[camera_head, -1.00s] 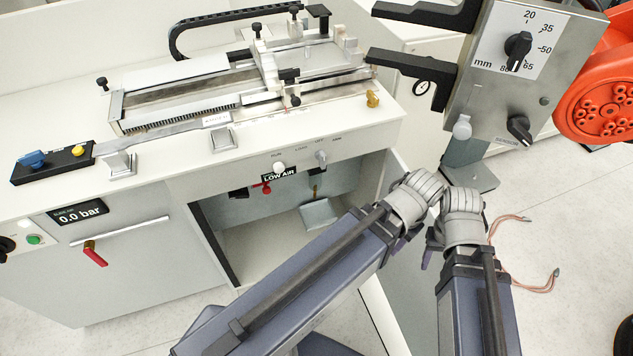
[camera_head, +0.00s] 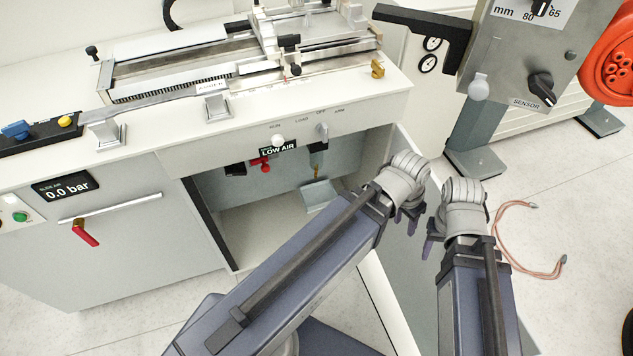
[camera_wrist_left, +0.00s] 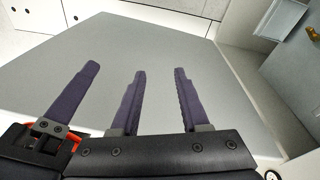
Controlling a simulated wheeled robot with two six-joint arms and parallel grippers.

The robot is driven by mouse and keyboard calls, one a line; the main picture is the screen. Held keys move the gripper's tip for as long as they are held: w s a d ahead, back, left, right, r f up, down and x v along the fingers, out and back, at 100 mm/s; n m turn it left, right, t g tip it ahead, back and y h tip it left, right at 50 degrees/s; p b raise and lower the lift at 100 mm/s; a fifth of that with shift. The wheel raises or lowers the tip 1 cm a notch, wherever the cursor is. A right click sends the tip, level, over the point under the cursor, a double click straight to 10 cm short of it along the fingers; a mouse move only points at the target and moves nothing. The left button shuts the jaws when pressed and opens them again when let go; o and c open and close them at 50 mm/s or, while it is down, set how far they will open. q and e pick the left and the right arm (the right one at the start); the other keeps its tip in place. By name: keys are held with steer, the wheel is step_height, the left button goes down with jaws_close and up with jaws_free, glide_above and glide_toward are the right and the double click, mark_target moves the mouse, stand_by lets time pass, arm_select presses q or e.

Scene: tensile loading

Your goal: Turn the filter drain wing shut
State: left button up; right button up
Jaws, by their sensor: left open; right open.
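Inside the open cabinet, a filter (camera_head: 317,155) hangs on the back wall, with a small brass drain wing (camera_head: 315,174) at its lower end. The wing is too small in the head view to tell its angle. A small brass piece (camera_wrist_left: 312,33), likely the wing, shows at the upper right edge of the left wrist view. My left gripper (camera_head: 408,220) is open, with purple fingers pointing down, to the right of the filter and apart from it. My right gripper (camera_head: 431,236) is open and empty beside it, farther right. The fingers are partly hidden by the wrists.
A grey tray (camera_head: 320,194) sits below the filter. A red-handled valve (camera_head: 259,164) is left of it. The open cabinet door (camera_head: 410,270) stands by my arms. A bench top (camera_head: 340,105) overhangs the cabinet. Copper-coloured tubing (camera_head: 510,260) lies on the floor at right.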

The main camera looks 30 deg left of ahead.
mark_target(316, 176)
arm_select(q)
steer(key=w+a+f+t+h+b, duration=0.25)
steer(key=w+f+t+b, duration=0.25)
steer(key=w+f+b, duration=0.5)
steer(key=w+a+f+t+h+b, duration=0.25)
steer(key=w+f+t+b, duration=0.3)
steer(key=b, duration=0.95)
steer(key=a+f+n+t+y+b, duration=0.25)
steer(key=a+f+y+b, duration=0.25)
steer(key=a+b, duration=0.4)
steer(key=w+a+f+n+t+y+b, duration=0.1)
steer(key=a+f+n+y+b, duration=0.3)
steer(key=a+b, duration=0.55)
steer(key=a+f+n+t+y+b, duration=0.1)
steer(key=a+f+n+y+b, duration=0.3)
steer(key=a, duration=0.8)
steer(key=shift+m+y, duration=0.35)
steer(key=shift+y, duration=0.15)
steer(key=shift+f+b+x, duration=0.2)
steer(key=shift+x, duration=1.8)
steer(key=shift+f+b+x, duration=0.2)
steer(key=shift+x, duration=1.8)
arm_select(e)
step_height(316, 176, down, 51)
steer(key=shift+w+d, duration=0.2)
steer(key=shift+d, duration=0.1)
